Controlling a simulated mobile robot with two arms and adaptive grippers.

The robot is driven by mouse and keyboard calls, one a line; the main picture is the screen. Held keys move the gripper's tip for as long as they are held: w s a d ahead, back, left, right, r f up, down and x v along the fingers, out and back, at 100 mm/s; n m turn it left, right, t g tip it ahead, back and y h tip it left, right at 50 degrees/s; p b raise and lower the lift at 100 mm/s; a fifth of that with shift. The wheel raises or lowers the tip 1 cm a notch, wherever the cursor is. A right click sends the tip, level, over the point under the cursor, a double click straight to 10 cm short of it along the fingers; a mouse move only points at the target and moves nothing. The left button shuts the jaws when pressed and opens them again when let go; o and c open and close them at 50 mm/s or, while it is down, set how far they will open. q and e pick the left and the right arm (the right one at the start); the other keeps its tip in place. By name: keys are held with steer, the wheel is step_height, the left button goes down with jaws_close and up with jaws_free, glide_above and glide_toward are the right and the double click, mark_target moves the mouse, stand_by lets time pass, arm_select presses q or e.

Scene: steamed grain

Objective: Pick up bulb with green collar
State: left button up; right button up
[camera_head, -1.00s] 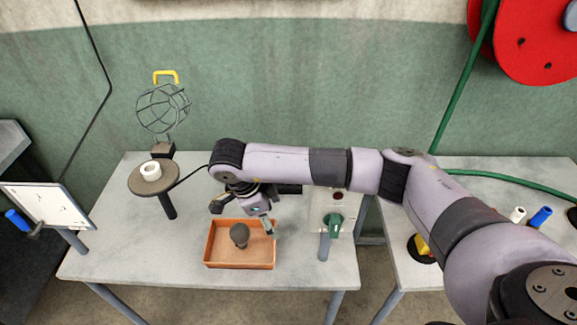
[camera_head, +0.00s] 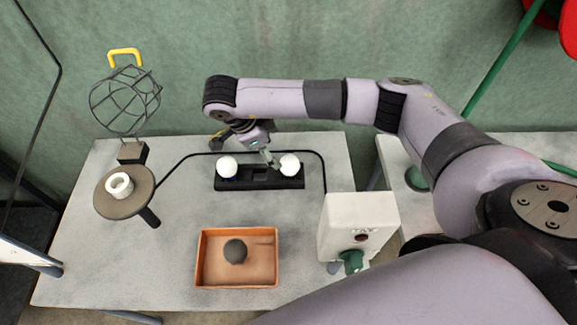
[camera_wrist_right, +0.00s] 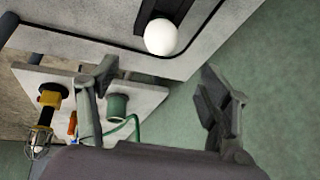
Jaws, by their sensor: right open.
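Two white bulbs stand in a black holder (camera_head: 259,184) at the back of the table. The left bulb (camera_head: 227,166) has a bit of blue at its base; the collar of the right bulb (camera_head: 289,164) is not discernible. No green collar can be made out. My right gripper (camera_head: 243,150) is open and empty, just behind and above the holder, between the bulbs. In the right wrist view, one white bulb (camera_wrist_right: 160,37) shows beyond the spread fingers (camera_wrist_right: 160,108), apart from them. My left gripper is out of view.
An orange tray (camera_head: 205,262) with a dark bulb (camera_head: 235,251) lies at the front. A white box (camera_head: 358,220) with a green knob stands right. A round stand (camera_head: 108,203) holding a white ring and a wire cage lamp (camera_head: 125,100) are left.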

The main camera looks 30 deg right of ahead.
mark_target(287, 161)
steer(key=b+x, duration=0.2)
steer(key=x, duration=0.4)
steer(key=shift+s+f+b, duration=0.1)
steer(key=shift+f+b, duration=0.25)
steer(key=x, duration=0.1)
steer(key=b+x, duration=0.1)
steer(key=shift+w+d+f, duration=0.2)
steer(key=shift+w+f, duration=0.05)
steer(key=shift+s+d+f, duration=0.1)
steer(key=shift+d+f, duration=0.05)
steer(key=shift+f, duration=0.3)
steer(key=b+x, duration=0.3)
steer(key=x, duration=0.2)
steer(key=shift+r, duration=0.1)
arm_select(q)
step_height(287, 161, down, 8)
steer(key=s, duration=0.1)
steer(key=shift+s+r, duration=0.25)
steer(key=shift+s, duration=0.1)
arm_select(e)
steer(key=shift+r, duration=0.1)
steer(key=shift+c, duration=0.7)
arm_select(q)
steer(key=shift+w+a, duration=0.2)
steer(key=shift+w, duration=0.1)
arm_select(e)
steer(key=c, duration=1.1)
